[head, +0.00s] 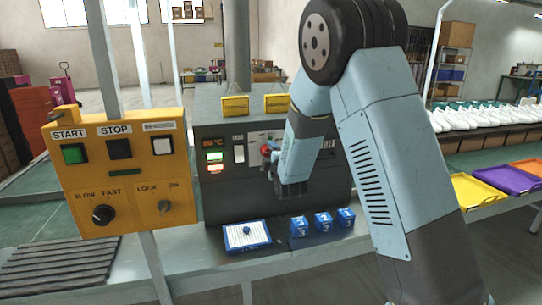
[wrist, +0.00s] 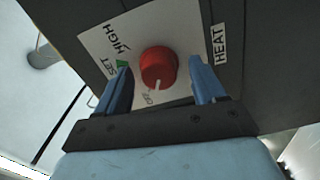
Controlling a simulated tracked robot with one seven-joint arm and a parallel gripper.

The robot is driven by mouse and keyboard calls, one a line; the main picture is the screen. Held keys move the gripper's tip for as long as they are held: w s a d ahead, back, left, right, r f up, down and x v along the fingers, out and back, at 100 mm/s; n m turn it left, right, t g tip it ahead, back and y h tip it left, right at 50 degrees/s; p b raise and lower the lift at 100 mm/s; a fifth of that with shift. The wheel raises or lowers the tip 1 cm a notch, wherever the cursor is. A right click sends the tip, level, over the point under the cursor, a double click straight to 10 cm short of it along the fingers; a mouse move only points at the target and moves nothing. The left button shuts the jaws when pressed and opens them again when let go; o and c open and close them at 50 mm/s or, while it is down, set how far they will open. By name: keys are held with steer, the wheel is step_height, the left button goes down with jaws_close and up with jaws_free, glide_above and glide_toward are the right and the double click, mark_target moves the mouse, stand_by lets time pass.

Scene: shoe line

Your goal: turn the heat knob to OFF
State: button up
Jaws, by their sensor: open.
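The red heat knob (wrist: 158,68) sits on a white dial plate (wrist: 180,22) marked HIGH, SET and OFF, beside a HEAT label (wrist: 219,45). Its pale pointer line points at or near the OFF mark in the wrist view. My gripper (wrist: 160,82) is open, with one blue finger on each side of the knob. A gap shows between the knob and each finger. In the head view the knob (head: 266,149) is partly hidden by my gripper (head: 272,172), which is in front of the dark machine (head: 218,133).
A yellow control box (head: 125,172) with START and STOP buttons stands left of the machine. A blue-edged tray (head: 247,236) and three blue blocks (head: 322,222) sit on the bench below my gripper. Coloured trays (head: 508,180) and white shoes (head: 480,118) are at the right.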

steer(key=v, duration=1.2)
steer(key=shift+s, duration=0.4)
steer(key=shift+d, duration=0.1)
